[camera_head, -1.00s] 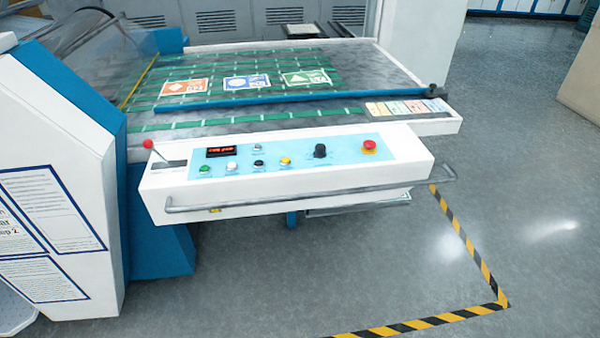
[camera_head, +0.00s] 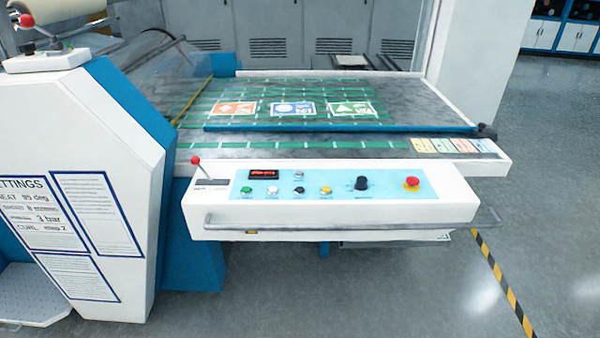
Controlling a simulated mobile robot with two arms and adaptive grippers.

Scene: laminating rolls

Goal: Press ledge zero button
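The control ledge (camera_head: 450,208) is a white box at the front of the laminating machine's table, with a light blue panel on top. The panel carries a small red-digit display (camera_head: 263,174), a green button (camera_head: 246,190), a white button (camera_head: 273,190), a black button (camera_head: 299,190), a yellow button (camera_head: 326,191) and a pale button (camera_head: 299,175) above the row. The labels are too small to read, so I cannot tell which button is zero. Neither of my grippers is in view.
A red-knobbed lever (camera_head: 196,162), a black dial (camera_head: 362,183) and a red mushroom button (camera_head: 411,183) share the ledge. A metal rail (camera_head: 340,227) runs along its front. The white side cabinet (camera_head: 70,150) stands left. Grey floor (camera_head: 400,290) in front is clear.

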